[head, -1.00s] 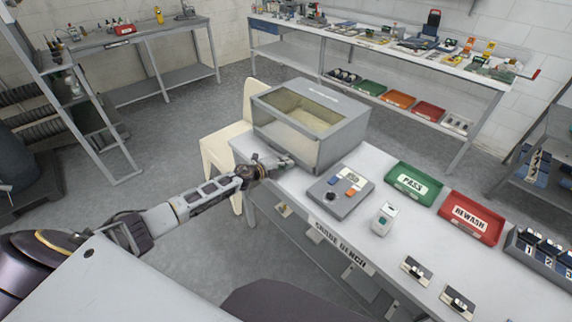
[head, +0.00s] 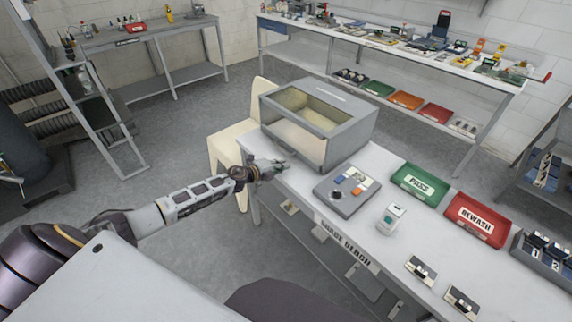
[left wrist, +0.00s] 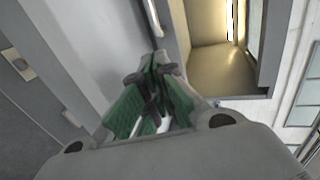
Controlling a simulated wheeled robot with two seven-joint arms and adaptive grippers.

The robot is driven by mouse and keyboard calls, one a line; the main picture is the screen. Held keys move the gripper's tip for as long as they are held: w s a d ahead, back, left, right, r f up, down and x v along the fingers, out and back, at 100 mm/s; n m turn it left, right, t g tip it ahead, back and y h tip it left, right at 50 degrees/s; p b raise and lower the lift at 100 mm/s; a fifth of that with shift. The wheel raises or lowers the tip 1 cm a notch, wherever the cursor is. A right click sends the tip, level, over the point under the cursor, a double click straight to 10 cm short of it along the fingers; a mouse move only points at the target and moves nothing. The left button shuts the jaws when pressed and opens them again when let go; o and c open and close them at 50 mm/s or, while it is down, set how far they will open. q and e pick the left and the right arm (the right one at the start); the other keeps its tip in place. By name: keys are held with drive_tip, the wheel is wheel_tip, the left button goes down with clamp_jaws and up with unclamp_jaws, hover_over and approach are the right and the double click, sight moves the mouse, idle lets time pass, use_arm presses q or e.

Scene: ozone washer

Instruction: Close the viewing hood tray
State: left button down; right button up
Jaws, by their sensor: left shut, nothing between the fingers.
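The viewing hood (head: 351,138) is a grey box with a glazed front and top window, on the far left end of the bench. Its lit tan interior (left wrist: 218,68) shows at the right in the left wrist view. I cannot make out a separate tray edge in the head view; the hood's lower front looks flush. My left gripper (head: 286,168) is shut and empty, just in front of the hood's lower front, low over the bench edge. Its green-padded fingers (left wrist: 153,85) are together in the left wrist view, beside the hood's front. My right gripper is out of view.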

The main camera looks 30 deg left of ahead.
use_arm(q)
drive_tip(key=v, duration=0.6)
drive_tip(key=shift+d, duration=0.1)
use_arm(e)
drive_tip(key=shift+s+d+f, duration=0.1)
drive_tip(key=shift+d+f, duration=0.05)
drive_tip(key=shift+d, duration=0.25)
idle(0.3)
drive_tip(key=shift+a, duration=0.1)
